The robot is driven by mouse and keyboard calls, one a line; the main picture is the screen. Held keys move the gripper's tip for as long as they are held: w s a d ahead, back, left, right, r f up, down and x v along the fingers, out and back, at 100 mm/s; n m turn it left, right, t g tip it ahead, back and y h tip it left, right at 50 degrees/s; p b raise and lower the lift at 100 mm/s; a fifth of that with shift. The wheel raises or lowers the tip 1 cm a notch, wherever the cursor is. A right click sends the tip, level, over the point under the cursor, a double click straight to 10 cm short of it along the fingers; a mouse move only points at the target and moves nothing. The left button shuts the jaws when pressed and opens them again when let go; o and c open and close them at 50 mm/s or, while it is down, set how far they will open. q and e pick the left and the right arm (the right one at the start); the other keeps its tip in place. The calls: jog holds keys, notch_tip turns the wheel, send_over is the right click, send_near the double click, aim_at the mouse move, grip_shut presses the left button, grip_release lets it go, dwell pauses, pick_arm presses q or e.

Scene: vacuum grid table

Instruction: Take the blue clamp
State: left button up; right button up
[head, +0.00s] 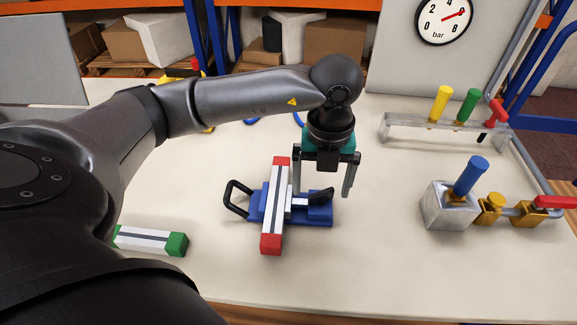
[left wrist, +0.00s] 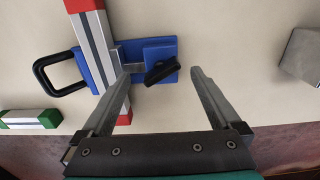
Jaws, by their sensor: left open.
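The blue clamp (head: 318,217) lies on the pale table near the middle of the head view. It has a black loop handle at its left and a black lever at its right. A white bar with red ends (head: 273,205) crosses the clamp. My left gripper (head: 322,191) is open and points down over the clamp's right part. In the left wrist view the clamp (left wrist: 152,50) shows beyond the open fingers, with the black lever between their tips. Nothing is held. I cannot tell whether the left finger touches the bar. My right gripper is not in view.
A white bar with green ends (head: 150,240) lies at the left front. A metal block with a blue-handled valve (head: 452,207) stands at the right, before a rack with coloured handles (head: 440,130). A gauge (head: 443,20) is on the back panel. The table's front middle is clear.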

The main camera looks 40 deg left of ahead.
aim_at(322, 192)
pick_arm(q)
notch_tip(322, 192, down, 4)
jog(key=shift+d+f+b, duration=0.1)
jog(key=shift+b, duration=0.3)
grip_shut()
dwell(0.5)
